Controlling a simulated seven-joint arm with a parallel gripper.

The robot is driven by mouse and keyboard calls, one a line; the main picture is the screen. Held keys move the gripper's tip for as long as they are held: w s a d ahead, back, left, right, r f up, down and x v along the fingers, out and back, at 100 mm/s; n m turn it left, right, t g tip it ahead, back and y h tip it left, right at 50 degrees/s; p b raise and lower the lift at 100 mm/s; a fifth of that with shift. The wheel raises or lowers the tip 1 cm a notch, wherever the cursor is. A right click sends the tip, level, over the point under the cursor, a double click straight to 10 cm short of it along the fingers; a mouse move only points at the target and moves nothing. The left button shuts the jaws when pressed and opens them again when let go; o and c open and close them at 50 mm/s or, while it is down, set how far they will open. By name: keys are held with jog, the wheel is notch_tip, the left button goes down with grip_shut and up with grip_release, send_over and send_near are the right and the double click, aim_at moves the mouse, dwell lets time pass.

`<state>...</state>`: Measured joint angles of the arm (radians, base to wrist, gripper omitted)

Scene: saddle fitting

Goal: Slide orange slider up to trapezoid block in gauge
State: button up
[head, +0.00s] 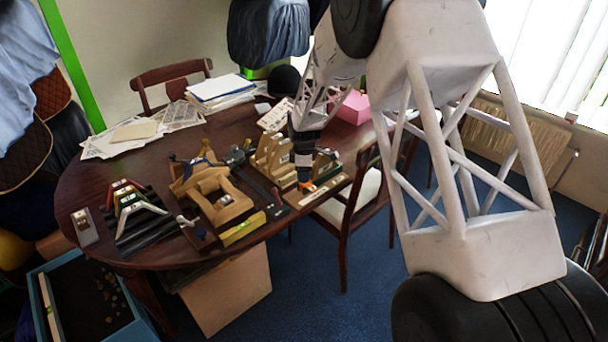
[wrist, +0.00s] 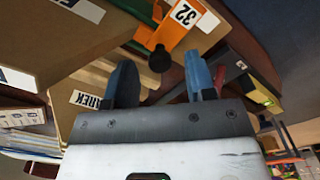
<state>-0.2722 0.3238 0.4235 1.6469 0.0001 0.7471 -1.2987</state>
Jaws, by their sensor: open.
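The orange slider (wrist: 190,25) carries a white "32" label and a black knob (wrist: 160,59) in the wrist view. It also shows as a small orange patch in the head view (head: 308,186). My gripper (wrist: 162,78) is open, with its two blue fingers on either side of the knob and a little short of it; contact cannot be told. In the head view my gripper (head: 304,177) points down just over the slider. The slider sits on the wooden gauge (head: 325,189) at the table's right front edge. I cannot single out the trapezoid block with certainty.
Wooden fixtures (head: 222,200) with clamps stand to the left on the dark table (head: 85,185). Coloured angled pieces (head: 137,205) lie further left. Papers (head: 220,87) and a pink box (head: 354,108) are at the back. A chair (head: 362,190) stands close to the right edge.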

jog(key=shift+f, duration=0.45)
grip_shut()
